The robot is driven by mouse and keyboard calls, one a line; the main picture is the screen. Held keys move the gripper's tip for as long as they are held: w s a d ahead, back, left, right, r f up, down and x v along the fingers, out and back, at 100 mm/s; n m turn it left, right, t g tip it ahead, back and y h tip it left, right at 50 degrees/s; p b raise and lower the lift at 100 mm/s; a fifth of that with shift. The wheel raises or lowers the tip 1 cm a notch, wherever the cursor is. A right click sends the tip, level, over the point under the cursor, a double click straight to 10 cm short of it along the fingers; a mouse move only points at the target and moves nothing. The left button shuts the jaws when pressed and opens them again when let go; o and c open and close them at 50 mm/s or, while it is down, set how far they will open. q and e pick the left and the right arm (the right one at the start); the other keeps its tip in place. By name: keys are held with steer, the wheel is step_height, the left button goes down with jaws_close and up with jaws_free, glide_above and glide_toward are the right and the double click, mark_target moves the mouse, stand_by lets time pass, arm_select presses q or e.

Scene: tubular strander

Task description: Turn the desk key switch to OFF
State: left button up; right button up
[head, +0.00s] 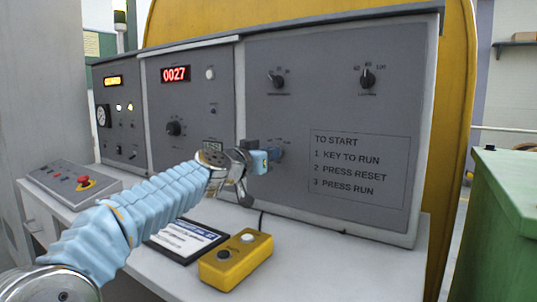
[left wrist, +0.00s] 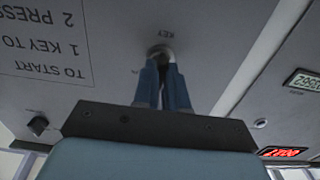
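The desk key switch (head: 277,153) sits low on the grey right-hand panel, and my left gripper (head: 264,160) is right in front of it. In the left wrist view, which is upside down, the switch's round metal collar (left wrist: 160,52) shows under the label KEY. The two blue fingers of my left gripper (left wrist: 162,68) reach up to the collar with only a narrow gap between them. They look closed on the key, which they mostly hide, so its turn position cannot be read. My right gripper is not in view.
A yellow box (head: 236,262) with two buttons and a dark-framed sheet (head: 188,240) lie on the desk below my left arm. A red stop button (head: 84,182) is on the left console. Rotary knobs (head: 367,78) are higher on the panel. A green cabinet (head: 503,230) stands at right.

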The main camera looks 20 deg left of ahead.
arm_select(q)
jaws_close()
steer(key=shift+n, duration=0.4)
steer(key=shift+a+n, duration=0.1)
steer(key=shift+n, duration=3.9)
steer(key=o, duration=0.6)
jaws_free()
